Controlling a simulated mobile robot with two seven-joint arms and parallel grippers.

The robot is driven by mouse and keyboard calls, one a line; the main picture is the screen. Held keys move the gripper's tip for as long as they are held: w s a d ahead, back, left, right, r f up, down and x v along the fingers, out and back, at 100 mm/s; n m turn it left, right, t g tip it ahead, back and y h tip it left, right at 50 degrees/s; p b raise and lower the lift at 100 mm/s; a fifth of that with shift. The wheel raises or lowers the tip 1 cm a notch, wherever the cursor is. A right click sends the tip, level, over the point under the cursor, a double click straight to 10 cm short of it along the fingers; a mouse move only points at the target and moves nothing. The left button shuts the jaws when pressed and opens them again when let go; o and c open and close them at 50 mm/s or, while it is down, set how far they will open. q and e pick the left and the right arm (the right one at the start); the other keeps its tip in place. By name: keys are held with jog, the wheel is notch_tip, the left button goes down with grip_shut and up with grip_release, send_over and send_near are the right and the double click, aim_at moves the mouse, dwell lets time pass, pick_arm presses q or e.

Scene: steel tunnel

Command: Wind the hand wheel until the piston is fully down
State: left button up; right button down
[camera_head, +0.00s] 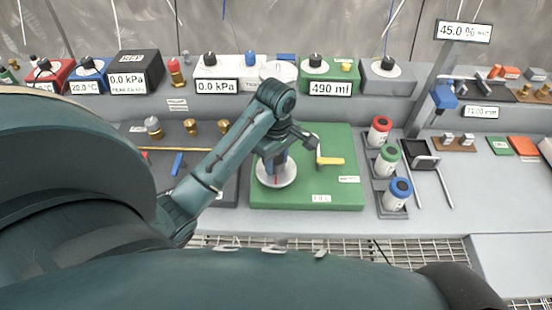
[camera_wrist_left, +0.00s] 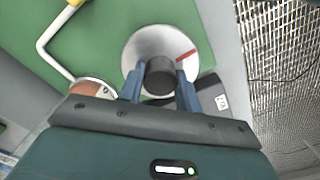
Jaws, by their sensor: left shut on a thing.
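A white round dial (camera_head: 268,180) with a red mark lies on a green board (camera_head: 330,195). My left gripper (camera_head: 275,165) reaches down over it from the left. In the left wrist view, its two blue fingers are shut on a dark knob (camera_wrist_left: 160,76) at the middle of the white dial (camera_wrist_left: 138,48). A bent white crank with a yellow handle (camera_head: 331,161) stands on the same board, right of my gripper and apart from it; its arm also shows in the left wrist view (camera_wrist_left: 50,55). I cannot make out a piston. My right gripper is not in view.
Behind the board, a green box (camera_head: 330,70) carries a display reading 490 ml. Red, green and blue capped bottles (camera_head: 388,160) stand to the right. A blue bar (camera_head: 177,163) and brass fittings lie left. Metal grating (camera_head: 300,245) runs along the front.

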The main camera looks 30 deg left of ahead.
aim_at(276, 160)
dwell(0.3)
pick_arm(q)
jog(key=o, duration=1)
jog(key=shift+c, duration=0.2)
jog(key=shift+r, duration=0.1)
jog(key=shift+w+r, duration=0.15)
jog(key=shift+r, duration=0.4)
notch_tip(276, 160, up, 12)
jog(key=shift+s, duration=0.2)
